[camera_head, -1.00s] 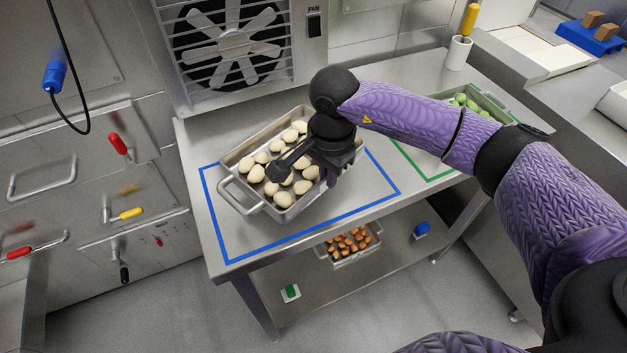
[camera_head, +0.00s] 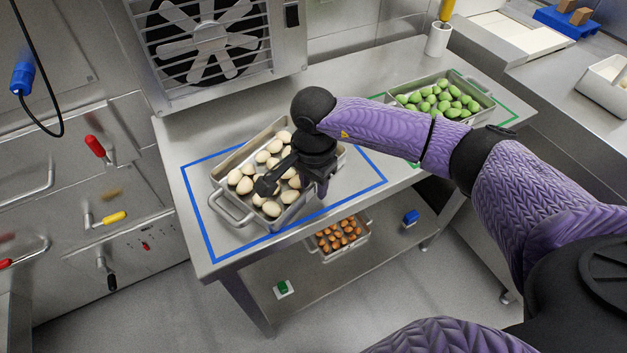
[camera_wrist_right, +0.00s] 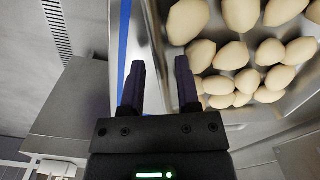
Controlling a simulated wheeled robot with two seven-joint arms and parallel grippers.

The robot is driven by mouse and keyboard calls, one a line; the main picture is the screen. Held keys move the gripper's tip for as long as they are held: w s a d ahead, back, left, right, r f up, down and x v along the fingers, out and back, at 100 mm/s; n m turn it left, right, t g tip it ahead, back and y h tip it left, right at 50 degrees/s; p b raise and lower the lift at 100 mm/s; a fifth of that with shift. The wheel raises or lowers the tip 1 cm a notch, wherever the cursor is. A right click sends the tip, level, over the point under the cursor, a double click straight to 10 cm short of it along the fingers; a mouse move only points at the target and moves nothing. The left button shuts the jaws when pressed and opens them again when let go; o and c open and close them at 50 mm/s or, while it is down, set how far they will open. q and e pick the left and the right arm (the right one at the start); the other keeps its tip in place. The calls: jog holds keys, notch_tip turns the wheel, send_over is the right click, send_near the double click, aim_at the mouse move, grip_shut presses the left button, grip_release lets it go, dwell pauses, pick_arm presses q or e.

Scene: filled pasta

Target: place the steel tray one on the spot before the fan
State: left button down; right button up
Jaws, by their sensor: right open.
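A steel tray (camera_head: 240,206) holding several pale pasta pieces sits on the steel table, tilted in angle inside the blue outline (camera_head: 214,258) in front of the fan (camera_head: 208,42). My right gripper (camera_head: 322,190) is open at the tray's near right side. In the right wrist view its two fingers (camera_wrist_right: 161,75) point down on either side of the tray's rim (camera_wrist_right: 152,25), with the pasta to the right and the blue line to the left. I cannot tell whether they touch the rim. My left gripper is not in view.
A second tray (camera_head: 482,88) with green pieces stands at the right in a green outline. A tray of orange-brown pieces (camera_head: 340,236) is on the lower shelf. A white cup (camera_head: 437,40) stands at the back. The table between the outlines is partly under my arm.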

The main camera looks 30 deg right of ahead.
jog(key=shift+r, duration=0.3)
notch_tip(320, 180, up, 12)
jog(key=p, duration=0.2)
jog(key=shift+f+p, duration=0.15)
jog(key=shift+p, duration=0.15)
